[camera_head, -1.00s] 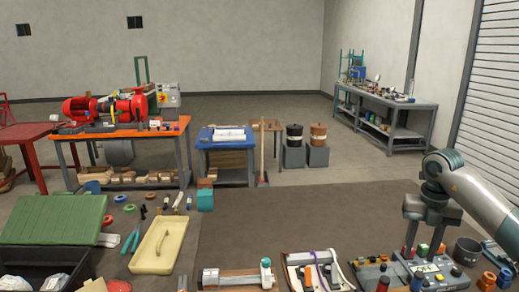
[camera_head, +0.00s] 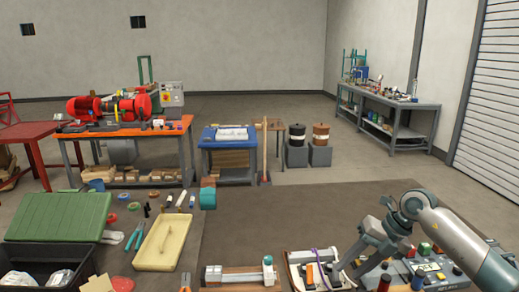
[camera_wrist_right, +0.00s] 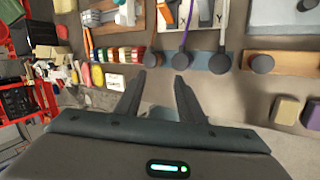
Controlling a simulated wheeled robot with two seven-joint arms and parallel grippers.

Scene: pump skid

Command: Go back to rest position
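My right gripper (camera_head: 348,272) comes in from the right in the head view. It tilts down and left, with its fingertips over or near a white tray (camera_head: 293,268) holding dark parts and a purple cord. In the right wrist view the gripper (camera_wrist_right: 163,76) has its two fingers apart, with nothing between them. Whether the fingertips touch anything below is not clear. My left gripper does not show in either view.
A grey block with coloured buttons (camera_head: 430,268) stands below my right arm. A yellow tray (camera_head: 163,243), a green case (camera_head: 58,217) and a black bin (camera_head: 75,262) are on the left. The brown bench top (camera_head: 290,215) is clear in the middle.

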